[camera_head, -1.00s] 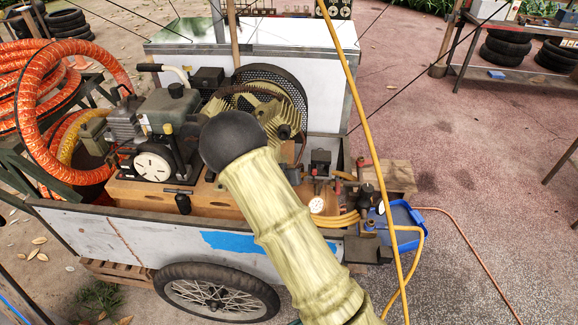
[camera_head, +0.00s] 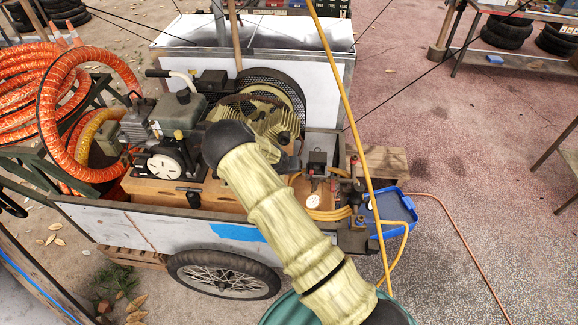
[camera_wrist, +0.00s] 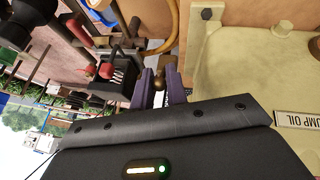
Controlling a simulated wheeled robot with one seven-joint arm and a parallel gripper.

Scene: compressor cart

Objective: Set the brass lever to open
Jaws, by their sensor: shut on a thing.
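In the wrist view, my gripper (camera_wrist: 160,88) has its two purple fingers closed around a small brass-coloured knob, which looks like the end of the brass lever (camera_wrist: 159,83). The rest of the lever is hidden or too small to make out, so its setting cannot be read. In the head view, my arm covers the gripper and the lever. The compressor cart (camera_head: 150,227) stands beneath my arm, with valves and a white gauge (camera_head: 313,201) at its right end.
In the wrist view, red-handled fittings (camera_wrist: 106,70) lie left of the fingers, and a cream tank (camera_wrist: 240,75) labelled "PUMP OIL" is close on the right. In the head view, a yellow hose (camera_head: 352,110) crosses the cart's right end near a blue tray (camera_head: 392,212).

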